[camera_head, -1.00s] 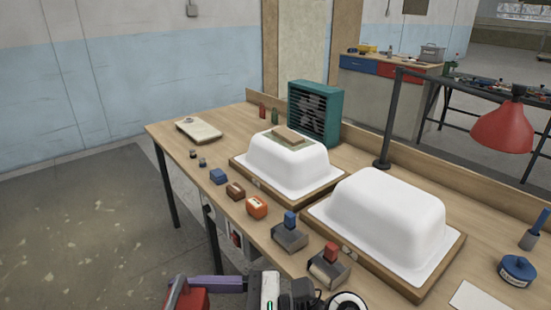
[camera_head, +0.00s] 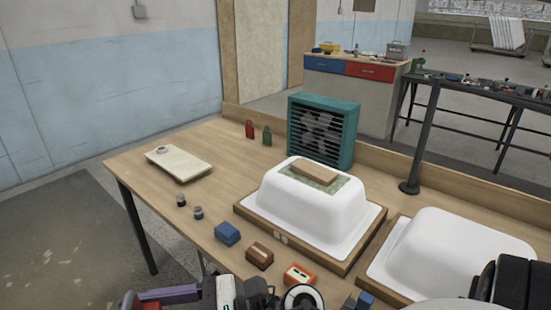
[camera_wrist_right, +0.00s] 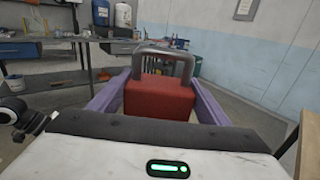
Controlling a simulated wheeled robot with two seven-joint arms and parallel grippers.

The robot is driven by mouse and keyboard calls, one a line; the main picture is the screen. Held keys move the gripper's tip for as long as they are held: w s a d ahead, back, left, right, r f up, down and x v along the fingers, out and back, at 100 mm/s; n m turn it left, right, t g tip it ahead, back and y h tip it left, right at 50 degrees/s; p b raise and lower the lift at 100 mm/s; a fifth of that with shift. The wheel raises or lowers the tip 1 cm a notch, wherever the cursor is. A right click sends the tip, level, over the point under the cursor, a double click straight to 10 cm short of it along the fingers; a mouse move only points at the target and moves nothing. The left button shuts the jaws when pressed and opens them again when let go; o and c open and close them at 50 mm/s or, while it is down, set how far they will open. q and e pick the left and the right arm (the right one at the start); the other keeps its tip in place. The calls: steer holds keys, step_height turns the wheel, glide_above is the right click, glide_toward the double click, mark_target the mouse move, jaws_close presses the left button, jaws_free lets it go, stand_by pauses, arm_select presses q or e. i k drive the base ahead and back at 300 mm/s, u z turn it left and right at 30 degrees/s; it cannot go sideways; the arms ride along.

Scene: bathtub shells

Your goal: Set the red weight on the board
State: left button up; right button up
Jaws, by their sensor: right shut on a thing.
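The red weight (camera_wrist_right: 160,98), a red block with a grey handle, is between the purple fingers of my right gripper (camera_wrist_right: 155,100) in the right wrist view. In the head view part of the red weight (camera_head: 128,301) and one purple finger show at the bottom left edge, in front of the table. A small tan board (camera_head: 314,172) lies on a green patch on top of the nearer-to-centre white tub shell (camera_head: 300,207). The weight is well apart from the board. My left gripper is not in view.
A second white shell (camera_head: 450,250) stands at right. A teal fan (camera_head: 322,130) stands behind the first shell. Blue (camera_head: 228,233), brown (camera_head: 260,255) and orange (camera_head: 299,274) blocks line the front edge. A pale pad (camera_head: 178,163) lies at left, with bare tabletop around it.

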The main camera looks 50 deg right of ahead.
mark_target(325, 174)
steer(key=i, duration=3.1)
steer(key=z, duration=3.05)
